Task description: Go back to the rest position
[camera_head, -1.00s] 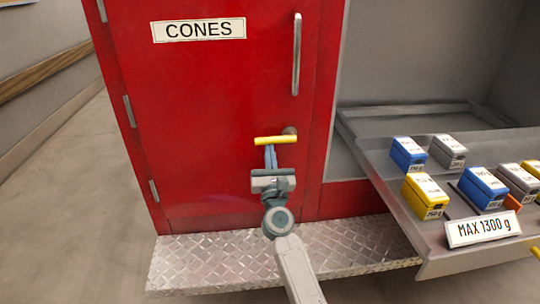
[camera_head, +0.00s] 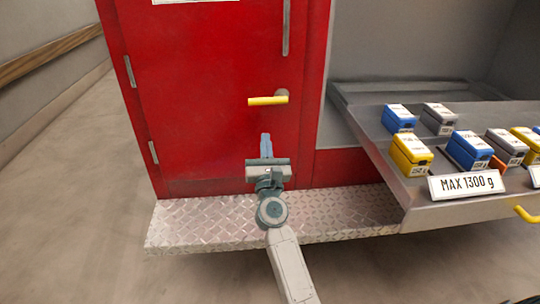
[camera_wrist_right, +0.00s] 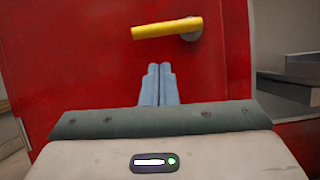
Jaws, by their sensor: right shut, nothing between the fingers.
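My right gripper (camera_head: 266,146) is in front of the lower part of a red door (camera_head: 200,100), below its yellow lever handle (camera_head: 268,100). Its blue fingers are together and hold nothing. In the right wrist view the closed fingers (camera_wrist_right: 158,84) point at the red door, with the yellow handle (camera_wrist_right: 168,28) above them and apart from them. The handle lies level, and the door sits flush in its frame. My left gripper is not in view.
A grey pull-out tray (camera_head: 385,155) at the right holds several blue, grey and yellow boxes and a "MAX 1300 g" sign (camera_head: 467,185). A diamond-plate step (camera_head: 200,224) runs below the door. The floor (camera_head: 80,190) at the left is clear.

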